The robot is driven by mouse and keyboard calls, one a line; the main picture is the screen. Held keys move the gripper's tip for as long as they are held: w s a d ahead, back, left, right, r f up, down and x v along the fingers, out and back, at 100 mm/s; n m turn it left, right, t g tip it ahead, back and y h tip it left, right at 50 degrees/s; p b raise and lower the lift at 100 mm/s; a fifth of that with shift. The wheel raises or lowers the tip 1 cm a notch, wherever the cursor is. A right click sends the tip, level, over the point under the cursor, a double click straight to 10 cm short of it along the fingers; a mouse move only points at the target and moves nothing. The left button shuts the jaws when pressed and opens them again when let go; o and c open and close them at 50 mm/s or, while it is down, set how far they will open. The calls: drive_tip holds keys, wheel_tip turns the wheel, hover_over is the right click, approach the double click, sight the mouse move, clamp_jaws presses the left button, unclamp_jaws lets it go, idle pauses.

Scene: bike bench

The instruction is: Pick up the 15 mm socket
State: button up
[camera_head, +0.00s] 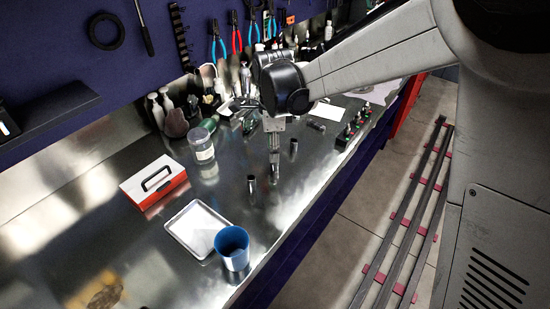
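Several small metal cylinders that look like sockets stand on the steel bench. One socket (252,184) is just left of and nearer than my gripper, and another socket (293,147) is to its right and farther back. Size markings are too small to read, so I cannot tell which is the 15 mm socket. My gripper (274,172) points down, low over the bench between these two. A small metallic shape at its fingertips may be a socket or the fingers themselves. Whether the fingers are open or shut is too small to see.
A red and white box (153,183), a pale tray (197,228), a blue cup (232,247) and a clear jar (201,146) stand left and front. Bottles (175,118) and loose tools crowd the back. A strip with coloured knobs (352,130) lies along the right edge.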

sight(274, 170)
wheel_tip(274, 170, down, 5)
drive_tip(key=shift+d+r, duration=0.1)
drive_tip(key=shift+d, duration=0.05)
drive_tip(key=shift+c, duration=0.3)
clamp_jaws()
